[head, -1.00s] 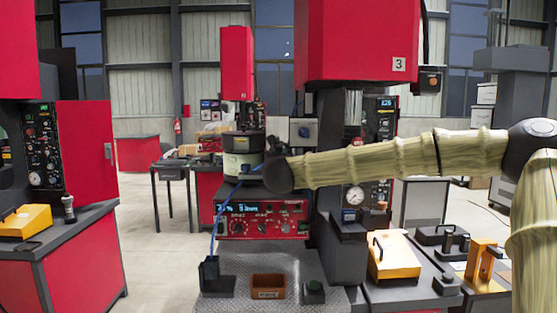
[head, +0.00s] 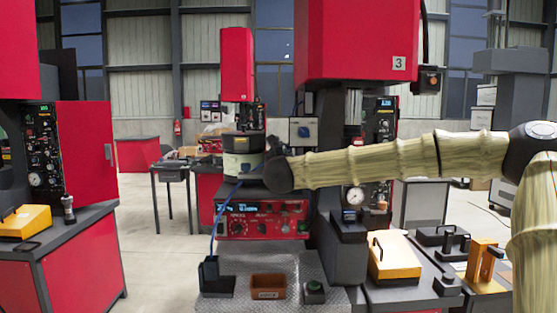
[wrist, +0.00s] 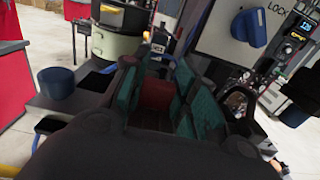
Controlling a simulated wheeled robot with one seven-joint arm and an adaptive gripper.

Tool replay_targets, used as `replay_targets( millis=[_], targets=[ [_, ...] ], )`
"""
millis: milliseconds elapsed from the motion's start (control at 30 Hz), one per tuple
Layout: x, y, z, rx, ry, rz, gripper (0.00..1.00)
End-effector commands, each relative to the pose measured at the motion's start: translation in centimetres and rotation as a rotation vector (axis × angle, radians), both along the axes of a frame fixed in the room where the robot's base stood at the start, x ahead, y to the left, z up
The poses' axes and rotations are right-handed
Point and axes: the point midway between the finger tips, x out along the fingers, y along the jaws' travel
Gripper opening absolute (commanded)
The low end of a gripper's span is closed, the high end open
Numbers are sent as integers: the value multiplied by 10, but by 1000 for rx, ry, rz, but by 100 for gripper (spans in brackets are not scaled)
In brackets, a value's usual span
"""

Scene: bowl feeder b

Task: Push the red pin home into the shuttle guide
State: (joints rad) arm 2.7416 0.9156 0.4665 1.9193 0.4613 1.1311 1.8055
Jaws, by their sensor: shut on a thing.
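My gripper (wrist: 155,88) shows in the wrist view with teal finger pads on both sides of a dark red piece, which looks like the red pin (wrist: 154,93). The pads are closed on it; its far end is hard to make out. In the head view my gripper (head: 273,150) is a small dark shape just right of the cream and dark bowl feeder (head: 243,163), above the red control box. The shuttle guide cannot be told apart in either view; the gripper and wrist hide much of that area.
The red control box (head: 262,222) stands below the feeder. A blue lock switch (wrist: 251,27) on a pale box and a blue round knob (wrist: 56,82) flank the gripper. A brown bin (head: 268,287) sits on the metal plate in front. A large red machine head (head: 355,40) overhangs at right.

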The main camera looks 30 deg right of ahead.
Motion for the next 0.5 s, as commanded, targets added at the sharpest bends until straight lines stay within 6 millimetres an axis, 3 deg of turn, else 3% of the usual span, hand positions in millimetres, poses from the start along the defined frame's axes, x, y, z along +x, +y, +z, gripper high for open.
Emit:
replay_targets(
  millis=[300,333,433,500],
  targets=[
    [0,0,0,1,1,0,5],
    [0,0,0,1,1,0,32],
    [0,0,0,1,1,0,50],
    [0,0,0,0,0,0,54]
  ],
)
